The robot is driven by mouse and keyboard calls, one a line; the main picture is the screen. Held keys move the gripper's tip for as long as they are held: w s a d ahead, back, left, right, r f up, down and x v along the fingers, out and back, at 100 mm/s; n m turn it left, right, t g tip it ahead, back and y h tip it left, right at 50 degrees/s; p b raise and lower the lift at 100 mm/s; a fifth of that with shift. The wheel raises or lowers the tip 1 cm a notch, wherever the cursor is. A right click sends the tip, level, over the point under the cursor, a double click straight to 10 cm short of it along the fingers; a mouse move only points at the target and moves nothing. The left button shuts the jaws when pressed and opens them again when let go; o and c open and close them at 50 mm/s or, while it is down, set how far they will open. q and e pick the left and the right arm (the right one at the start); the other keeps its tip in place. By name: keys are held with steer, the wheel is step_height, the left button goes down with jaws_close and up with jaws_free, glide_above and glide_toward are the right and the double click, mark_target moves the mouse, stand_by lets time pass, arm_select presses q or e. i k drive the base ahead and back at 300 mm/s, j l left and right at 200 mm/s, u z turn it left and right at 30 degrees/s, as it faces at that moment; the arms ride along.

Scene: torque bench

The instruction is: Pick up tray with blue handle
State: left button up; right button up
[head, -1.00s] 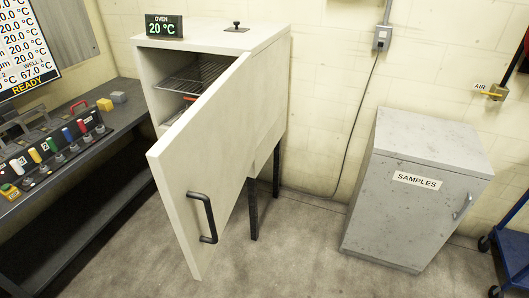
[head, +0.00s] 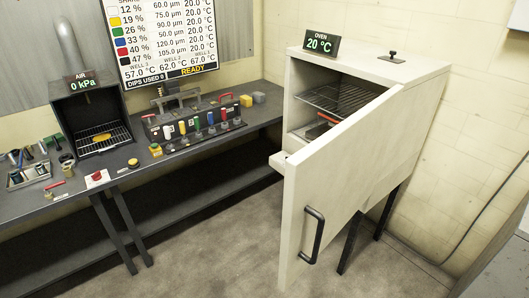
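I cannot pick out a tray with a blue handle for certain. A small grey tray (head: 29,175) with several small parts lies at the left end of the bench. A blue-topped piece (head: 210,119) stands in a row of coloured pieces on a dark rack (head: 225,131); whether it belongs to a tray is too small to tell. The oven (head: 420,120) has its door (head: 345,175) swung open. A wire shelf (head: 335,98) and a reddish item (head: 318,128) show inside, partly hidden by the door. Neither of my grippers is in view.
A dark box with an AIR 0 kPa display (head: 83,82) stands on the bench (head: 130,178), with a yellow item (head: 102,137) inside. Red and yellow buttons sit in front. The open door juts over the floor. Floor between bench and door is clear.

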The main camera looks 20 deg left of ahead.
mark_target(31, 176)
steer(key=u, duration=2.35)
steer(key=i+u, duration=0.1)
steer(key=u, duration=0.25)
steer(key=i+l+u, duration=0.1)
steer(key=u, duration=0.25)
